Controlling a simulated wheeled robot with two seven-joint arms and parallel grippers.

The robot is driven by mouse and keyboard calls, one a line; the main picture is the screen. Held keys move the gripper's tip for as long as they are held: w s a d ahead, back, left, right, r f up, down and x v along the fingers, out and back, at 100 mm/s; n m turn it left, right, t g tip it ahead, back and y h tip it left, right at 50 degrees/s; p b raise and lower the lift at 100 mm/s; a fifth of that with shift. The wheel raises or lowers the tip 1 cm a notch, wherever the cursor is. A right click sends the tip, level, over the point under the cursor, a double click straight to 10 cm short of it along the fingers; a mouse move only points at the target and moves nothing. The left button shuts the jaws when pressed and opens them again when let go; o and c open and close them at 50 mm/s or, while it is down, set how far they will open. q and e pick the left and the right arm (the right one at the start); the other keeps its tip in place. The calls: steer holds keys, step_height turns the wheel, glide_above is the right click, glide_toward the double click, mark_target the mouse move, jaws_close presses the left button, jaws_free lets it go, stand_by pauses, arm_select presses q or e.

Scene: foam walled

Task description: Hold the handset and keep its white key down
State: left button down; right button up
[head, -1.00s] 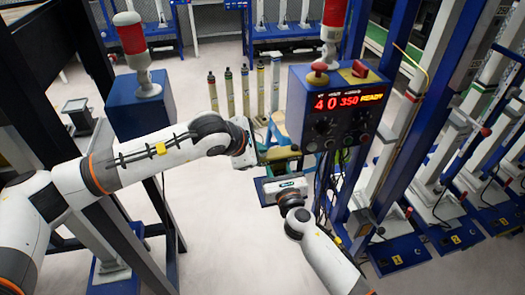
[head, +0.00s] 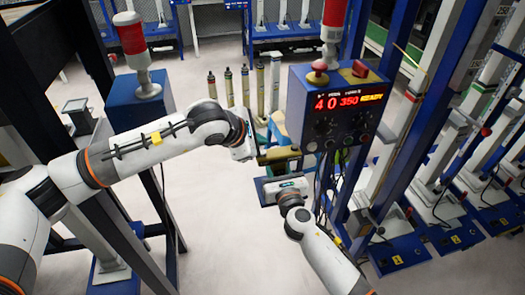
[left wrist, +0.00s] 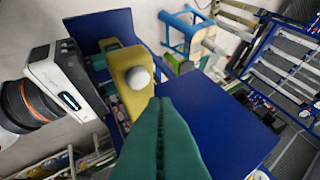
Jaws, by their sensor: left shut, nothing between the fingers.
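The yellow handset (left wrist: 131,76) shows in the left wrist view, with its round white key (left wrist: 138,78) facing the camera. In the head view the handset (head: 279,154) is small and partly covered. My left gripper (left wrist: 160,100) has its green fingers pressed together with nothing between them. Their tips are just below and right of the key in the left wrist view; I cannot tell whether they touch it. My right gripper's white body (left wrist: 66,80) is close beside the handset, and it also shows in the head view (head: 286,188).
A control box (head: 338,112) with a red display stands just right of my grippers in the head view. Blue posts and machines fill the right side. Pale floor (head: 215,225) is open between my arms.

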arm_select(q)
step_height(320, 180, up, 4)
steer(key=shift+r, duration=0.15)
stand_by(0.4)
arm_select(e)
steer(key=o, duration=1.1)
steer(key=shift+o, duration=0.2)
